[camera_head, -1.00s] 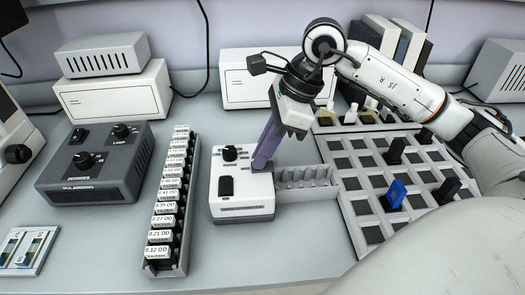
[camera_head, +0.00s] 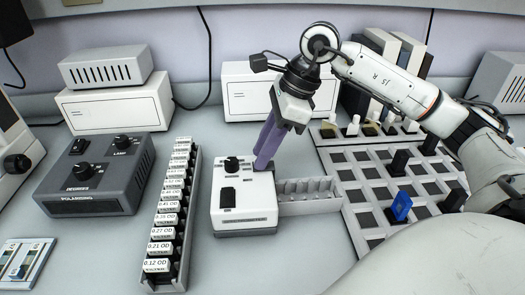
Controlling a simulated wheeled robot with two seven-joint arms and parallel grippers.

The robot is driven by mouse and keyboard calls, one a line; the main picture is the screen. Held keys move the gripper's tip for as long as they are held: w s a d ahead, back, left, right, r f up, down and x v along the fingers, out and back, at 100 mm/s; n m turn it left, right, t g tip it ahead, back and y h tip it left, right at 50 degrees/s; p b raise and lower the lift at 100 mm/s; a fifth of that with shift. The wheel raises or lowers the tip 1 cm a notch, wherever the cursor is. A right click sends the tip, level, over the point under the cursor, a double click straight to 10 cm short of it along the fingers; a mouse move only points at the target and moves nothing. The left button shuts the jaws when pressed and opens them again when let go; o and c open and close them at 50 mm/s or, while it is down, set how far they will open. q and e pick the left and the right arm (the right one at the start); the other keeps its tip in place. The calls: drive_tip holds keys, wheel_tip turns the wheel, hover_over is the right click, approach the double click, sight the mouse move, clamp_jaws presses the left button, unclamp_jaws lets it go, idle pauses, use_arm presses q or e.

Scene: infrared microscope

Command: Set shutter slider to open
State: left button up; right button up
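A white box (camera_head: 245,214) stands mid-bench, with a black knob (camera_head: 232,164) and a black block-like control (camera_head: 228,196) on its top. I cannot make out which part is the shutter slider. My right gripper (camera_head: 263,167) points down with its purple fingers at the box's back right corner. The fingertips overlap the corner in the picture, and I cannot tell whether they touch it. The gap between the fingers is too unclear to tell if they are open. No held thing shows. My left gripper is out of view.
A rack of OD filters (camera_head: 165,215) stands left of the white box. A grey slotted holder (camera_head: 308,196) adjoins it on the right, beside a grid tray (camera_head: 372,219) with black blocks and a blue one (camera_head: 401,206). A dark control box (camera_head: 95,185) stands at left.

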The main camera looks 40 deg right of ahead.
drive_tip(key=p+v, duration=0.1)
drive_tip(key=v, duration=0.9)
drive_tip(key=shift+r, duration=0.2)
idle(0.4)
